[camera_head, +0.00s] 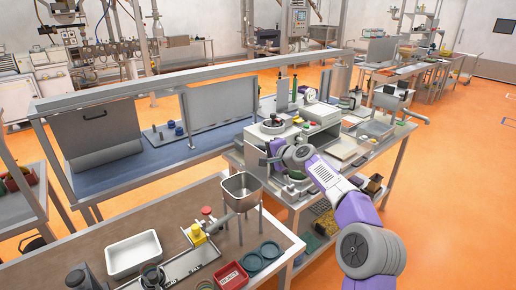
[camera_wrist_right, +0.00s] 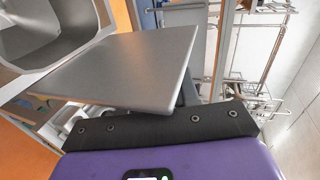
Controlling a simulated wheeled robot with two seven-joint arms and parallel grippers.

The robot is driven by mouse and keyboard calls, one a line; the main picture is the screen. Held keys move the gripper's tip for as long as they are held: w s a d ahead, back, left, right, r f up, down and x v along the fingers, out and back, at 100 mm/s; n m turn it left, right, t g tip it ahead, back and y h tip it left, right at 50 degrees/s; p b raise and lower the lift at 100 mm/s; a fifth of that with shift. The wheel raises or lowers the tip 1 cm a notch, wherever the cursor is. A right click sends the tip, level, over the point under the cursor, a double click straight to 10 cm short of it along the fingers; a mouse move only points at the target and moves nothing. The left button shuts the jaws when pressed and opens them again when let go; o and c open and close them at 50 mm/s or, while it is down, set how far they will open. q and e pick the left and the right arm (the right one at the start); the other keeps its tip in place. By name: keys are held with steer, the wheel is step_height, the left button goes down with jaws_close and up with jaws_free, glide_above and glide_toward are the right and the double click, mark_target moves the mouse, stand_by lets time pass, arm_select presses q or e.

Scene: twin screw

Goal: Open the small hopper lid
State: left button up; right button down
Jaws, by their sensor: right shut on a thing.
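The small hopper (camera_head: 242,189) is a grey metal funnel on a stand near the right end of the front table, with its mouth open at the top. In the right wrist view its open mouth (camera_wrist_right: 45,30) shows at the upper left. A flat grey lid plate (camera_wrist_right: 135,68) fills the middle of that view, tilted, beside the mouth and not covering it. My right gripper (camera_head: 274,156) is up and to the right of the hopper, shut on the lid. Its fingertips are hidden behind the plate in the wrist view. My left gripper is not in view.
A white tray (camera_head: 134,254), a yellow part with a red knob (camera_head: 197,234), dark green rings (camera_head: 262,255) and a red box (camera_head: 231,276) lie on the front table. A crowded bench (camera_head: 345,170) stands behind my right arm.

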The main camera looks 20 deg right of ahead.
steer(key=shift+w+d+f+m+y+p, duration=0.1)
steer(key=shift+d+f+m+y+p, duration=0.05)
steer(key=shift+d+m+p, duration=0.2)
steer(key=shift+w+d+f+m+y+p, duration=0.1)
steer(key=shift+d+m+y+p, duration=0.05)
steer(key=shift+d+m+p, duration=0.2)
steer(key=c, duration=1)
jaws_free()
steer(key=shift+o, duration=0.2)
steer(key=b+v, duration=0.2)
steer(key=v, duration=0.5)
steer(key=shift+s, duration=0.25)
steer(key=shift+d, duration=0.15)
